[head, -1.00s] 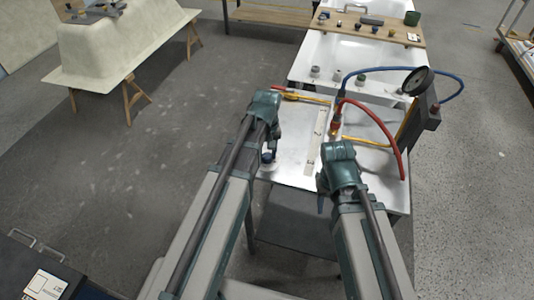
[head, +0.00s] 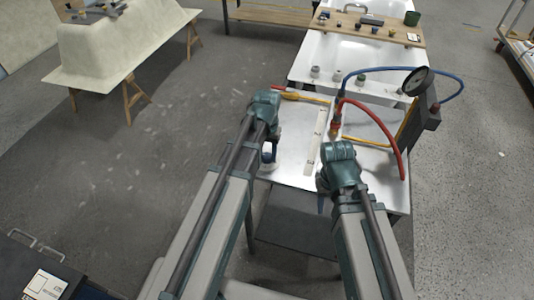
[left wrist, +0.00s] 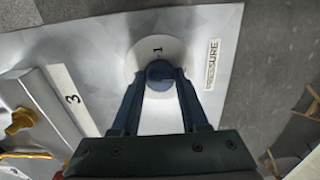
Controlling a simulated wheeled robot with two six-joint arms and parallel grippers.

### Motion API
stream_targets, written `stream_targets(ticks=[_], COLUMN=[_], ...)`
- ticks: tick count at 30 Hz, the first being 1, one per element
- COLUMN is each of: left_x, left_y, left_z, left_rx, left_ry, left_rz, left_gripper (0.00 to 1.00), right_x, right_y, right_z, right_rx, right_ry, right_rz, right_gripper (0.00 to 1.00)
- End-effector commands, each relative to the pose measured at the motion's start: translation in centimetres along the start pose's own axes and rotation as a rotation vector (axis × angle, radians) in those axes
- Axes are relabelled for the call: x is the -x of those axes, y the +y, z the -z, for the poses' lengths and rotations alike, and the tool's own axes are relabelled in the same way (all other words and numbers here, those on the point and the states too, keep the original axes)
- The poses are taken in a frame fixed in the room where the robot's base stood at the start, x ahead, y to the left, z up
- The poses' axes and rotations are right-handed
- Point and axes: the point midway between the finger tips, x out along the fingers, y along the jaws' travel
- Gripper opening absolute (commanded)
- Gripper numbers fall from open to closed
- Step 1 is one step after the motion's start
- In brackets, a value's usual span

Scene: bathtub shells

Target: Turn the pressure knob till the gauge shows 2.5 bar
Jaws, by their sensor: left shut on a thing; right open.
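The round blue pressure knob (left wrist: 160,72) sits on a pale round plate (left wrist: 172,48) marked 1, beside a PRESSURE label (left wrist: 211,65), in the left wrist view. My left gripper (left wrist: 158,78) is shut on the knob, one finger on each side. In the head view my left gripper (head: 268,153) is at the left edge of the metal panel (head: 292,150), and its arm partly hides the knob. The round gauge (head: 418,81) stands at the panel's right; its reading is too small to tell. My right gripper (head: 322,202) is open and empty near the panel's front edge.
A red hose (head: 385,130) and a blue hose (head: 449,75) curve near the gauge. A yellow-handled part (left wrist: 22,121) and a strip marked 3 (left wrist: 70,97) lie on the panel. A white tub (head: 340,50) stands behind.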

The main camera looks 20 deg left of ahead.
Motion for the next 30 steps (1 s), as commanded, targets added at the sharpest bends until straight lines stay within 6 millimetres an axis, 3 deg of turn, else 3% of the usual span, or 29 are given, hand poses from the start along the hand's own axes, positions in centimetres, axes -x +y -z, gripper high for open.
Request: stream_targets(ticks=[12, 13, 17, 30], left_x=[-0.05, -0.05, -0.04, 0.41], left_y=[0.03, 0.03, 0.03, 0.01], left_z=[-0.11, -0.11, -0.08, -0.03], left_rx=[-0.005, -0.005, -0.004, -0.004], left_ry=[-0.002, -0.002, -0.002, -0.001], left_rz=[-0.001, -0.001, -0.001, 0.0], left_gripper=[0.0, 0.49, 0.73, 0.74], right_x=[-0.05, -0.05, -0.04, 0.4], right_y=[0.0, 0.0, 0.0, 0.04], right_z=[0.0, 0.0, 0.0, -0.02], right_rx=[0.0, 0.0, 0.0, 0.0], right_ry=[0.0, 0.0, 0.0, 0.0], right_rz=[0.0, 0.0, 0.0, 0.0], right_gripper=[0.5, 0.5, 0.5, 0.5])
